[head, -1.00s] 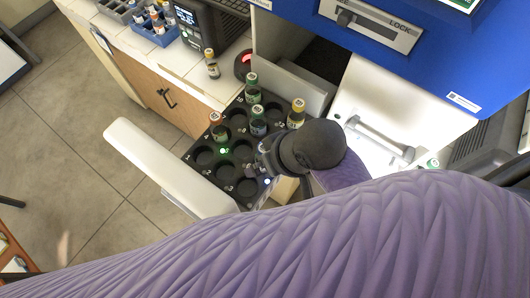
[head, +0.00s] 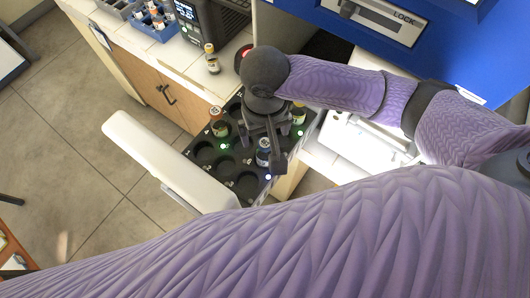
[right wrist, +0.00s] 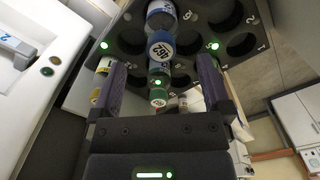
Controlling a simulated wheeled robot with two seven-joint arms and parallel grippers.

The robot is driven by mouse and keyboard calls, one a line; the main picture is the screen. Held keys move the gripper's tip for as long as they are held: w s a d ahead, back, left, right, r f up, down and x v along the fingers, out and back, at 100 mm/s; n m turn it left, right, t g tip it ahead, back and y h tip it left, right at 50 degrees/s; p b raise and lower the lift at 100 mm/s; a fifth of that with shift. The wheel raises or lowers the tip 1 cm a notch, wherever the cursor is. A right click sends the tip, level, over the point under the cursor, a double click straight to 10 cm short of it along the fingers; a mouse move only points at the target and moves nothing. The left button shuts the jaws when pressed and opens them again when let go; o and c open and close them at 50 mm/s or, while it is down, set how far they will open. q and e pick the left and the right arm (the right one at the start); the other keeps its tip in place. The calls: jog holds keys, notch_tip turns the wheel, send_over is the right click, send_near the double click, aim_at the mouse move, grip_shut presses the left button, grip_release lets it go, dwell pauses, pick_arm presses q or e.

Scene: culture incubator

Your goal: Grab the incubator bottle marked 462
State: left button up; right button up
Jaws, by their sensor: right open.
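The pulled-out black rack (head: 203,172) holds several bottles in numbered round wells. My right gripper (head: 275,140) is over the right part of the rack, pointing down, open and empty. In the right wrist view its two fingers (right wrist: 160,85) stand apart. A bottle (right wrist: 161,50) whose upside-down round label seems to read 462 shows between and beyond them. A bottle with a pale top (head: 263,152) stands close by the fingers in the head view. A brown-capped bottle (head: 220,124) is at the left and a yellowish one (head: 298,114) at the right. My gripper hides the back wells. My left gripper is out of view.
The white drawer front (head: 150,150) borders the rack at the left. The blue incubator (head: 440,45) stands behind at the right. A loose bottle (head: 211,60) and a blue tub of bottles (head: 152,24) are on the counter. Several wells are empty.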

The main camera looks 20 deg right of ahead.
aim_at(265, 142)
notch_tip(265, 142, down, 6)
jog(key=shift+s+f+b, duration=0.15)
jog(key=shift+b, duration=0.45)
grip_shut()
